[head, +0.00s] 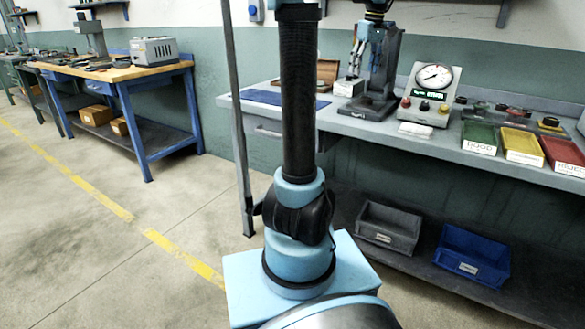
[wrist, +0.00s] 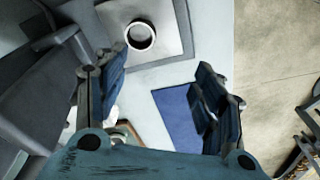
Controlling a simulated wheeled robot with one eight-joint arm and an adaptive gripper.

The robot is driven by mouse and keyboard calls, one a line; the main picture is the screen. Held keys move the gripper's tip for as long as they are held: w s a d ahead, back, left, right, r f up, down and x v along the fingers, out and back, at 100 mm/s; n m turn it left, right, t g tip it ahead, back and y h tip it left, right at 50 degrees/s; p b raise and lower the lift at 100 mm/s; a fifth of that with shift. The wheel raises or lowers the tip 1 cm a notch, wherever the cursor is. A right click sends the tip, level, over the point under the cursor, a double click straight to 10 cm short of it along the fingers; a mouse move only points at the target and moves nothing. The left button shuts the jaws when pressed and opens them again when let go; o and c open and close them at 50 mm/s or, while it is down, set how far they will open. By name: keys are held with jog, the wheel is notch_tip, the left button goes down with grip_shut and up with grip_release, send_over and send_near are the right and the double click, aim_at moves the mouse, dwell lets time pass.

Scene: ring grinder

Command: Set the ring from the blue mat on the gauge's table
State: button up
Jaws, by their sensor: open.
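The ring (wrist: 141,35) is a short pale metal cylinder with a dark bore. In the wrist view it stands flat on the light grey square plate (wrist: 174,42) of what looks like the gauge's table. The blue mat (wrist: 176,118) is lower in that view, and its visible part is bare; it also lies on the bench in the head view (head: 285,98). My gripper (wrist: 162,75) is open, with its fingers wide apart and nothing between them. The ring appears beyond the fingertips, apart from them. The ring cannot be made out in the head view.
A dial gauge (head: 435,78) stands on the bench right of the grey gauge stand (head: 381,75). Green (head: 479,137), yellow (head: 521,146) and red (head: 562,153) trays line the bench's right. An open wooden case (head: 327,72) stands behind the mat.

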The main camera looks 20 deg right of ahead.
jog(key=s+a+f, duration=0.2)
jog(key=a+f, duration=0.1)
jog(key=a, duration=0.5)
jog(key=s+a+f, duration=0.3)
jog(key=a+f, duration=0.1)
jog(key=a, duration=0.4)
jog(key=s+a+f, duration=0.2)
jog(key=a+f, duration=0.1)
jog(key=a, duration=0.5)
jog(key=s+a+f+m, duration=0.1)
jog(key=s+a+f, duration=0.5)
jog(key=f, duration=0.4)
jog(key=s+a+f+m, duration=0.1)
jog(key=s+a+f, duration=0.6)
jog(key=s+f, duration=0.2)
jog(key=shift+a+f+t, duration=0.15)
jog(key=shift+f+t, duration=0.2)
jog(key=shift+t, duration=0.05)
jog(key=shift+w+f, duration=0.2)
jog(key=shift+w, duration=0.25)
